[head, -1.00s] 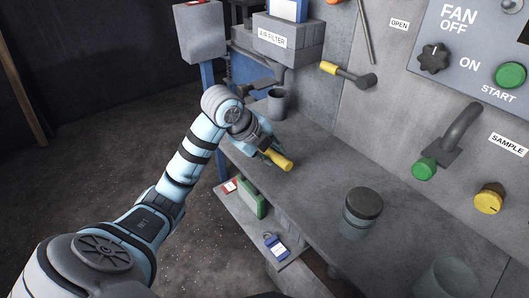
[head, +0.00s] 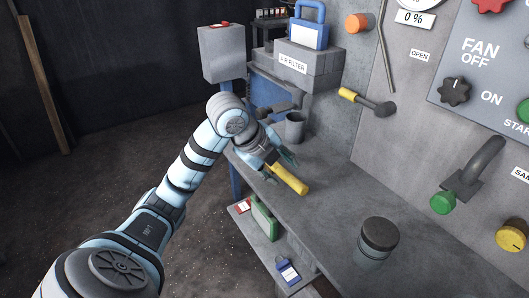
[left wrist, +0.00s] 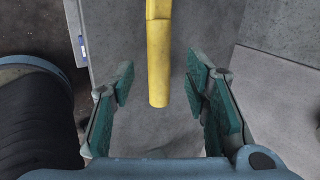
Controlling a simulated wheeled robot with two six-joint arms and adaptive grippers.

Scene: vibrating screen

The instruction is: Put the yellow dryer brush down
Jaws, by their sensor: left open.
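The yellow dryer brush (head: 289,179) is at the left edge of the grey bench (head: 330,205), and its yellow handle is the part that shows. It appears to lie on the bench top. My left gripper (head: 278,167) is open around the handle's end. In the left wrist view, the yellow handle (left wrist: 158,60) runs between the two teal fingers of the gripper (left wrist: 160,100), with a gap on both sides. The far end of the brush is cut off by the frame top there. My right gripper is not in view.
A grey cup (head: 295,127) stands behind the gripper. A lidded jar (head: 376,240) stands nearer on the bench. A lower shelf (head: 262,247) holds small items.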

